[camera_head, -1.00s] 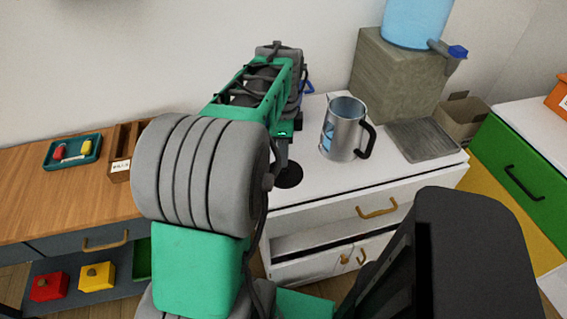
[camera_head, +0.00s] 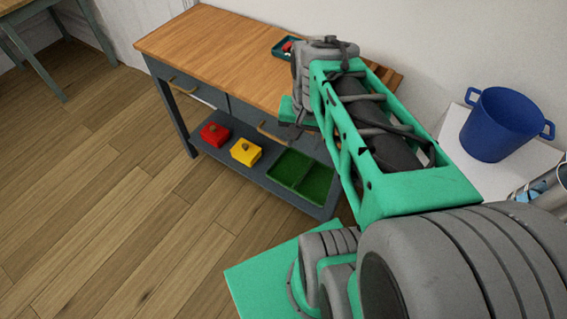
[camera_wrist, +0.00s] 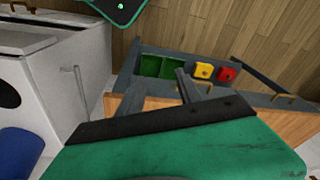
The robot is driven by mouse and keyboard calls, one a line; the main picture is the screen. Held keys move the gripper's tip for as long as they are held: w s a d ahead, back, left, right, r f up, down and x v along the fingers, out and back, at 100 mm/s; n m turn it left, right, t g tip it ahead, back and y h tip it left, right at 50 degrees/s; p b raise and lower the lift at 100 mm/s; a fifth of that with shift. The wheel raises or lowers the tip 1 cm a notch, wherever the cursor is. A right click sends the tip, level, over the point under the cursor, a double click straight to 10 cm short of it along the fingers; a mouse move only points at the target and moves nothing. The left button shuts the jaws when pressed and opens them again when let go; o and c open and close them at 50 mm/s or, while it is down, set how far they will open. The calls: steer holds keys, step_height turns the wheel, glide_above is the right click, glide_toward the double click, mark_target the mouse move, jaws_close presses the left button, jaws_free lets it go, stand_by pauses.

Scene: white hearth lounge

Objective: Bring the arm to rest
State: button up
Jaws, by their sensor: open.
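My arm reaches from the lower right of the head view, with its green forearm slanting up and left. My gripper (camera_head: 292,122) is at the arm's far end, in front of the wooden-topped workbench (camera_head: 215,50). It is small and partly hidden behind the wrist there, and looks empty.
The bench shelf holds a red block (camera_head: 214,134), a yellow block (camera_head: 245,152) and a green divided tray (camera_head: 301,176). Wooden floor at left is clear.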

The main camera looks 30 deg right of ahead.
steer(key=s+a+f+n, duration=0.2)
steer(key=a+n, duration=0.5)
steer(key=a, duration=0.2)
steer(key=shift+a+f+y, duration=0.3)
steer(key=shift+y, duration=0.1)
steer(key=shift+r, duration=0.1)
